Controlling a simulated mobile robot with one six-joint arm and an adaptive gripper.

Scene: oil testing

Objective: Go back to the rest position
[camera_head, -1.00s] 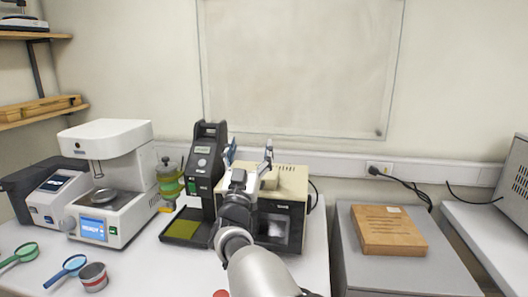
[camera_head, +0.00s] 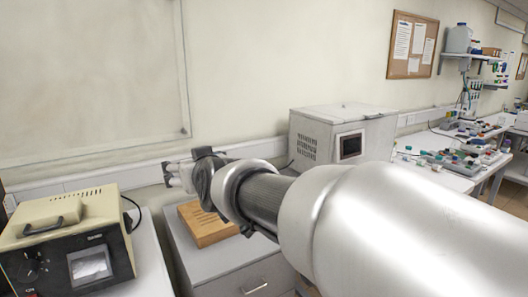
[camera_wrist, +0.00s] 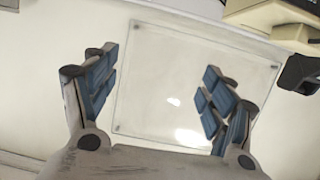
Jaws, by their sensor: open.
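My gripper (camera_wrist: 150,98) shows in the wrist view with its two blue-padded fingers spread wide apart and nothing between them. Behind the fingers is the wall with the clear framed panel. In the head view my arm reaches from the lower right toward the left, and its end (camera_head: 178,175) is in front of the wall, above the wooden block with slots (camera_head: 205,224). The fingers are small and partly hidden there by the wrist.
A beige tester (camera_head: 68,235) stands on the bench at the left. A white box-shaped device (camera_head: 342,135) stands behind my arm. A grey drawer cabinet (camera_head: 235,272) is below the block. A cork board (camera_head: 412,45) and cluttered benches (camera_head: 470,150) are at the right.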

